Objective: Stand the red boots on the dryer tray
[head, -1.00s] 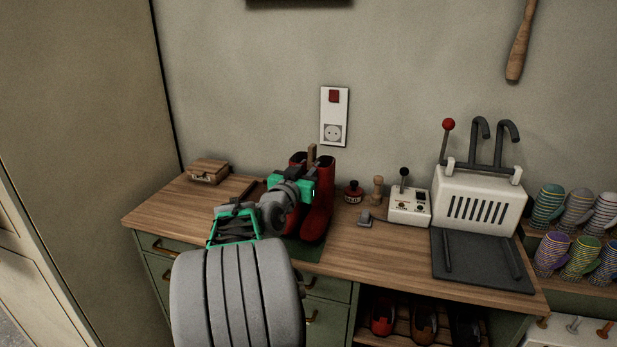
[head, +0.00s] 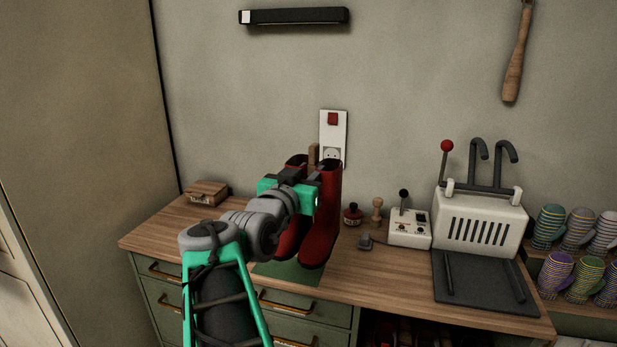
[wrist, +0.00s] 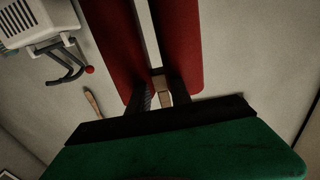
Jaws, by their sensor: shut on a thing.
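The pair of red boots (head: 322,215) is upright, side by side, at the middle of the bench, and seems raised just above a green mat (head: 290,274). A wooden piece (head: 313,153) sits between the shafts. My gripper (head: 312,172) is at the boot tops, shut on this piece. In the wrist view the dark fingers (wrist: 161,88) flank the wooden piece (wrist: 163,84) between the red shafts (wrist: 180,45). Exactly how it joins the boots is hidden. The dark dryer tray (head: 482,284) lies at the right, empty, before the white dryer (head: 480,219) with its hooked pipes.
Between boots and tray stand a switch box (head: 409,228), a wooden peg figure (head: 377,211), a small red-and-black pot (head: 352,214) and a small grey block (head: 365,242). A small case (head: 206,192) lies at left.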

